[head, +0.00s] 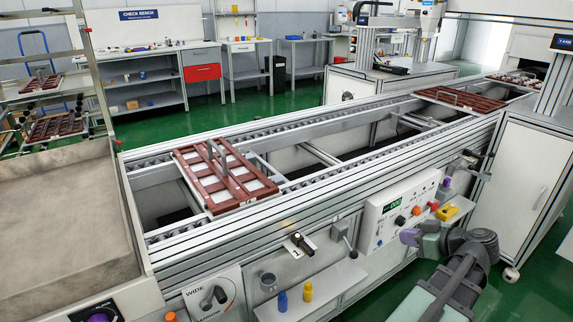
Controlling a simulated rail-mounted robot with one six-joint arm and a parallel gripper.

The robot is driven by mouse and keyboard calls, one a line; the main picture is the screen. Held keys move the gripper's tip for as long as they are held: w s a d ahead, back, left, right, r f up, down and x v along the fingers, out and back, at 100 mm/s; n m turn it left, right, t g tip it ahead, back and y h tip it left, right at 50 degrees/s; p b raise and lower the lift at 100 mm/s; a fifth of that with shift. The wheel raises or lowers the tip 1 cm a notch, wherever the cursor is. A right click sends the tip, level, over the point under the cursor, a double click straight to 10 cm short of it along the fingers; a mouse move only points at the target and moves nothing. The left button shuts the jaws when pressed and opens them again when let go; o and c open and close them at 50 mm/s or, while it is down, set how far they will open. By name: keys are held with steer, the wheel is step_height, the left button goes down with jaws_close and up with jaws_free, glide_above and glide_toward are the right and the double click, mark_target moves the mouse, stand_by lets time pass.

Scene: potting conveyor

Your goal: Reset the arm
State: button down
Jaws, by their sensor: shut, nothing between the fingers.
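My arm reaches in from the lower right, with dark grey joints and pale green links. Its end, with my gripper (409,237), is small and purple-grey in front of the control panel (397,212) on the conveyor's near side. My gripper is shut and holds nothing. Its fingers are too small to make out clearly, and I cannot tell whether it touches the panel.
The conveyor (330,185) runs from lower left to upper right. A brown slatted tray (222,178) lies on it, another (462,98) farther along. A shelf (310,290) with small bottles juts out below. A yellow block (447,212) is beside my arm. Green floor is open at bottom right.

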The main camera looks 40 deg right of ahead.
steer(key=w+a+r+m+g+y+p, duration=0.2)
steer(key=w+a+r+m+g+p, duration=0.2)
steer(key=w+a+m+g+p, duration=0.75)
steer(key=w+a+r+n+p, duration=0.4)
steer(key=w+a+r+p, duration=0.1)
steer(key=a, duration=0.7)
steer(key=w+a+r+n+g+h+p, duration=0.1)
steer(key=w+a+r+n+p, duration=0.3)
steer(key=a, duration=0.8)
steer(key=w+a+r+n+h+p, duration=0.1)
steer(key=w+a+r+n+p, duration=0.3)
steer(key=a+p, duration=0.4)
steer(key=w+a+r, duration=0.1)
steer(key=w+a, duration=0.1)
steer(key=a, duration=0.2)
steer(key=shift+w+a+r+n, duration=0.15)
steer(key=shift+w+r+n, duration=0.2)
